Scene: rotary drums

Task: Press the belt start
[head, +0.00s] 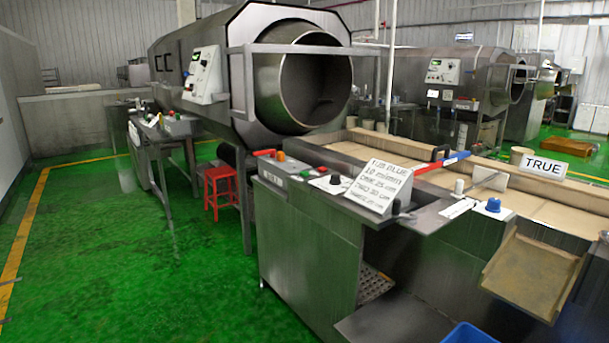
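Neither of my grippers shows in the head view. A small control box (286,169) sits on the near left end of the steel bench, with a few small coloured buttons on its top. An orange-red button (281,156) stands at its back edge. The lettering on its front is too small to read surely, so I cannot tell which button is the belt start. A black knob (335,180) stands on a white label to its right. A blue knob (493,204) sits further right on the bench edge.
A large steel drum (302,85) opens over the bench. A written sign (381,186) and a "TRUE" sign (543,166) stand on the right. A red stool (220,190) stands below the drum. A blue bin (468,334) is at the bottom edge. Green floor (130,265) is clear at left.

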